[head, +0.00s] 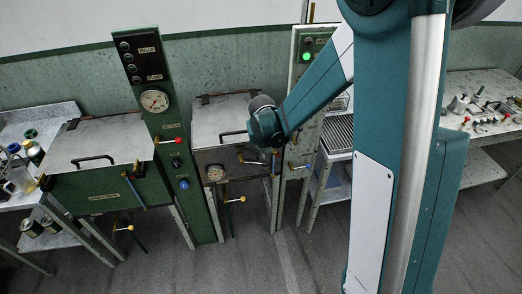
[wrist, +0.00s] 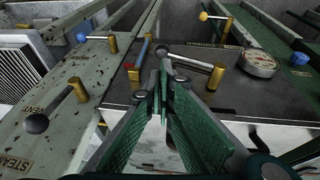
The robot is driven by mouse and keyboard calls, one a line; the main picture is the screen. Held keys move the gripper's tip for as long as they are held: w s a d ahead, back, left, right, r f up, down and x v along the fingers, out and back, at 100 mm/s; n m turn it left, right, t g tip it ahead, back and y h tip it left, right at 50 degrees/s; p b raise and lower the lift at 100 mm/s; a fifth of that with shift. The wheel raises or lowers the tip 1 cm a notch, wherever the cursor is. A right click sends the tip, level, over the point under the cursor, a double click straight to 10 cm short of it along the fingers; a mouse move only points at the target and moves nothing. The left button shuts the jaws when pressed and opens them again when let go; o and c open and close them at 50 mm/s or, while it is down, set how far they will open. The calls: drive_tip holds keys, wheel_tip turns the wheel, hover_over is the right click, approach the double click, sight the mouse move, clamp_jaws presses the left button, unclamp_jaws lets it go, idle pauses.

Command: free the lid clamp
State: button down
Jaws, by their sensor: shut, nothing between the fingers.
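My gripper (wrist: 163,72) is shut and empty in the wrist view. Its fingertips appear in front of the small grey basin's dark front (wrist: 190,95). Just left of the tips, a short brass post (wrist: 134,73) stands beside a thin blue bar; this may be the lid clamp, but I cannot be sure. To the right is a grey bar with a dark ball and a brass post (wrist: 215,77). I cannot tell whether the fingers touch anything. In the head view, the basin's grey lid (head: 222,117) lies closed, and my wrist partly covers its right side. The fingertips are not clear there.
A round gauge (wrist: 258,64) is right of the fingers. The steam vent lever (wrist: 57,108) is on the panel at left. In the head view, a larger green basin (head: 100,190) stands left of the gauge column (head: 165,130), and a cluttered bench (head: 485,85) is at right.

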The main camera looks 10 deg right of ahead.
sight(266, 163)
drive_tip(key=f+y+b, duration=0.1)
drive_tip(key=f+y, duration=0.1)
drive_tip(key=d+f+y+b, duration=0.1)
drive_tip(key=b, duration=0.1)
drive_tip(key=d+f+m+y+b, duration=0.1)
drive_tip(key=f+y+b, duration=0.1)
drive_tip(key=shift+d+f+y, duration=0.2)
drive_tip(key=shift+f+y, duration=0.1)
drive_tip(key=shift+f, duration=0.05)
drive_tip(key=shift+f+b, duration=0.75)
drive_tip(key=shift+b, duration=0.2)
drive_tip(key=d+p+v, duration=0.1)
drive_tip(key=p+v, duration=0.2)
drive_tip(key=v, duration=1.1)
drive_tip(key=shift+d+f, duration=0.15)
drive_tip(key=shift+f, duration=0.2)
drive_tip(key=shift+s, duration=0.15)
